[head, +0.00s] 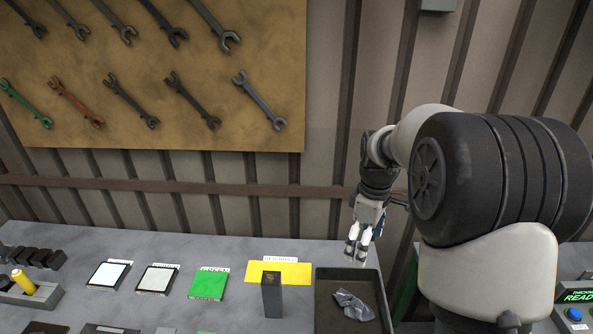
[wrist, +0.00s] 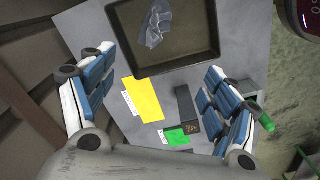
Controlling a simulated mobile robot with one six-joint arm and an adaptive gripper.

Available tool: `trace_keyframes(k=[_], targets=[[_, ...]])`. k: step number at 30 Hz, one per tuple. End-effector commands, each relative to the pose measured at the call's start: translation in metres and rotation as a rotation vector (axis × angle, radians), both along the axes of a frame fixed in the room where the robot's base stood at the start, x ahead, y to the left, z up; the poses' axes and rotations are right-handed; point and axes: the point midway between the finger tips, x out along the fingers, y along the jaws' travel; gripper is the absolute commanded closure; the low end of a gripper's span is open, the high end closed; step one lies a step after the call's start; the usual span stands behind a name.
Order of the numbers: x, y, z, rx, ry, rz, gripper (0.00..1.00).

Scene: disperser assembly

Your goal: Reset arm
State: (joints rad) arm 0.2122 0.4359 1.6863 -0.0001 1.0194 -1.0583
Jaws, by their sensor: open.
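My gripper (head: 359,246) hangs above the back of the table, just behind the dark tray (head: 325,310). In the wrist view my gripper (wrist: 165,110) has its two blue-and-white fingers spread wide apart, with nothing held between them. My arm reaches over from the right side of the head view. A crumpled grey piece (head: 353,304) lies in the tray; it also shows in the wrist view (wrist: 157,22).
A dark upright block (head: 271,296) stands by a yellow sheet (head: 290,271), left of the tray. A yellow cylinder (head: 24,282) stands in a holder. Wrenches hang on a board (head: 200,100).

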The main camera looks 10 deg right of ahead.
Motion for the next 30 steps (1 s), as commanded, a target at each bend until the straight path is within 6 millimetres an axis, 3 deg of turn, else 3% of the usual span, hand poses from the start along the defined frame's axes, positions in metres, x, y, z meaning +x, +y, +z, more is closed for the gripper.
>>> trace_keyframes(k=[4,7,15,20,24,30], targets=[[-0.011,0.008,0.015,-0.005,-0.025,-0.039,0.20],[-0.030,0.021,0.036,-0.008,-0.065,-0.112,0.20],[-0.115,0.060,0.080,0.014,-0.193,-0.377,0.20],[-0.168,0.079,0.086,0.052,-0.268,-0.535,0.20],[-0.212,0.090,0.078,0.098,-0.324,-0.665,0.20],[-0.250,0.098,0.063,0.152,-0.373,-0.795,0.20]])
